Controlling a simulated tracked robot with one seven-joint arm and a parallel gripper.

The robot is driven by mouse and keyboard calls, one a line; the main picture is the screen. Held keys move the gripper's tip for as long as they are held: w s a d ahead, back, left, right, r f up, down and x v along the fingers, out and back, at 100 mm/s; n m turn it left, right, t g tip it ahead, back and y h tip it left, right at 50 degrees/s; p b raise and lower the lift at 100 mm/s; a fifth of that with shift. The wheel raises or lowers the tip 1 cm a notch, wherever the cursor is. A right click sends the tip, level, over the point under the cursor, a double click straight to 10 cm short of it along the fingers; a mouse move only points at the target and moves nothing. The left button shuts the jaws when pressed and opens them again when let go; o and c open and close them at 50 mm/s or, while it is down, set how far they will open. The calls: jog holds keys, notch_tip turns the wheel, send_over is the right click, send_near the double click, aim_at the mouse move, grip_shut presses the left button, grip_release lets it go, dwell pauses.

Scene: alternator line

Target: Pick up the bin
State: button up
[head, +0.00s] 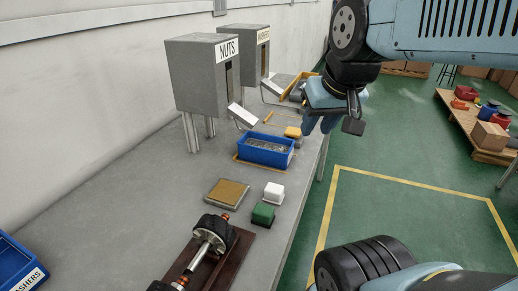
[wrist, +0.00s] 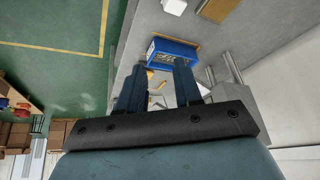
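A blue bin (head: 263,152) filled with small grey metal parts sits on an orange-outlined spot on the grey bench, in front of the NUTS dispenser. It also shows in the wrist view (wrist: 172,62), just beyond my fingertips. My gripper (head: 318,126) hangs above the bench's right edge, to the right of the bin and apart from it. In the wrist view my gripper's two blue fingers (wrist: 160,68) are spread with nothing between them. A second blue bin (head: 18,272), labelled as washers, is cut off at the lower left.
Grey NUTS (head: 195,80) and second (head: 246,55) dispensers stand along the wall. A tan pad (head: 227,192), a white block (head: 274,192), a green block (head: 263,215) and a rotor on a brown base (head: 214,238) are nearer. Green floor lies right of the bench.

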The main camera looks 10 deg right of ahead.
jog(key=w+d+f+m+g+y, duration=0.25)
jog(key=w+f+m+y, duration=0.6)
jog(key=w+m, duration=0.45)
jog(key=w+d+f+m+t+y, duration=0.2)
jog(key=w+d+f+m+t, duration=0.3)
jog(key=w+d+f+m, duration=0.55)
jog(key=shift+m, duration=0.65)
jog(key=x, duration=0.4)
jog(key=r+x, duration=0.1)
jog(key=x, duration=0.3)
jog(key=w+r+x, duration=0.1)
jog(key=x, duration=0.4)
jog(key=shift+a, duration=0.2)
jog(key=shift+c, duration=0.4)
grip_shut()
